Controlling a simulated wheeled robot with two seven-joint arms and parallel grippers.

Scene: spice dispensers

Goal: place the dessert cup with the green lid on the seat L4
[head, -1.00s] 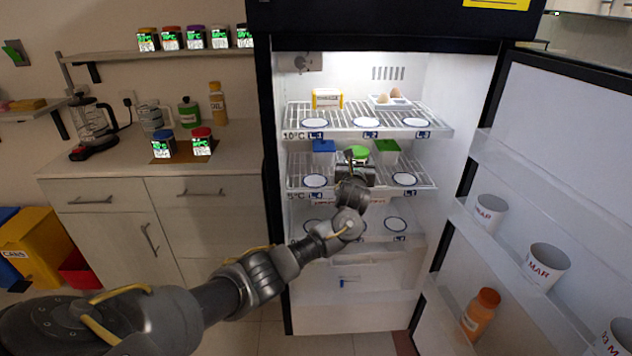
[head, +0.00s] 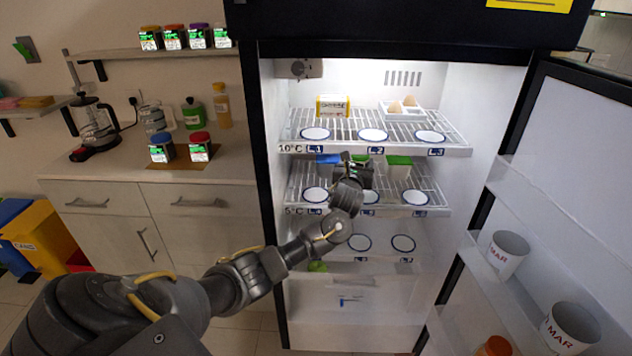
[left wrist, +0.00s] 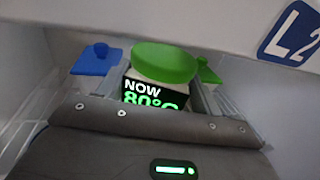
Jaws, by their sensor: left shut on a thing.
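The dessert cup with the round green lid (left wrist: 165,62) is between my left gripper's fingers in the left wrist view, its dark label reading "NOW 80°C". In the head view my left gripper (head: 358,170) is shut on it over the fridge's middle shelf; the arm hides most of the cup. The middle shelf has a left plate (head: 316,195), a partly hidden middle plate (head: 371,197) and a right plate (head: 414,198). Their labels are too small to read, so I cannot tell which is L4. My right gripper is not in view.
A blue-lidded container (head: 327,160) and a square green-lidded one (head: 398,166) stand behind on the same shelf. The upper shelf (head: 290,149) is close above. The open fridge door (head: 590,150) with white cups (head: 507,252) is at the right.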

